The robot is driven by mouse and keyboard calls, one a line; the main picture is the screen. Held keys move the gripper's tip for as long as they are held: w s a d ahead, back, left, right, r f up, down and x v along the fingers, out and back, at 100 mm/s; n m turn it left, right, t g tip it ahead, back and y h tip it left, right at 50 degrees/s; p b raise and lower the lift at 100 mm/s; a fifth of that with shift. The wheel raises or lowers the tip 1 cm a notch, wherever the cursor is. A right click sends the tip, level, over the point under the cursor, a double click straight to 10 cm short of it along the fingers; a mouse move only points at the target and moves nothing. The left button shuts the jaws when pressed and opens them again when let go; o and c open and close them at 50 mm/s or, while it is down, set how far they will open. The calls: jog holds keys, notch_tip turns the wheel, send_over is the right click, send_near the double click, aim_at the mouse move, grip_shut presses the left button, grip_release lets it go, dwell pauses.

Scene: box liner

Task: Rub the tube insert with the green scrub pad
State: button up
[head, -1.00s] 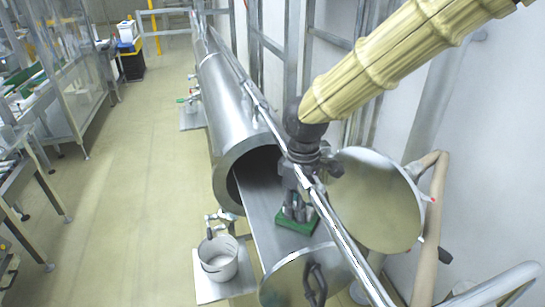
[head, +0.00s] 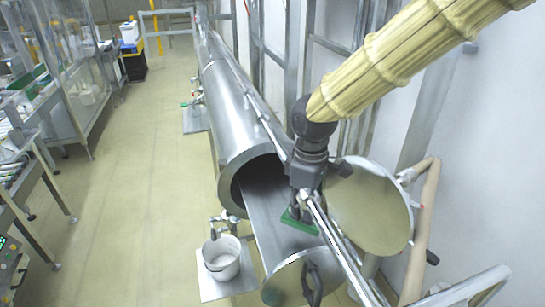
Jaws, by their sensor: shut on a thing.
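The tube insert (head: 275,228) is a grey metal tray drawn partly out of the open end of a large steel tube (head: 240,140). Its round end plate with a dark handle (head: 311,284) faces the front. My gripper (head: 299,212) points down over the insert, near its right side, and is shut on the green scrub pad (head: 301,222). The pad is low at the insert's surface; I cannot tell whether it touches.
A round metal door (head: 370,206) stands open to the right of the tube. A white bucket (head: 221,259) sits on a small platform to the left of the insert. A long rail (head: 340,246) runs close along the right side.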

jog(key=shift+r+p, duration=0.7)
jog(key=shift+r, duration=0.4)
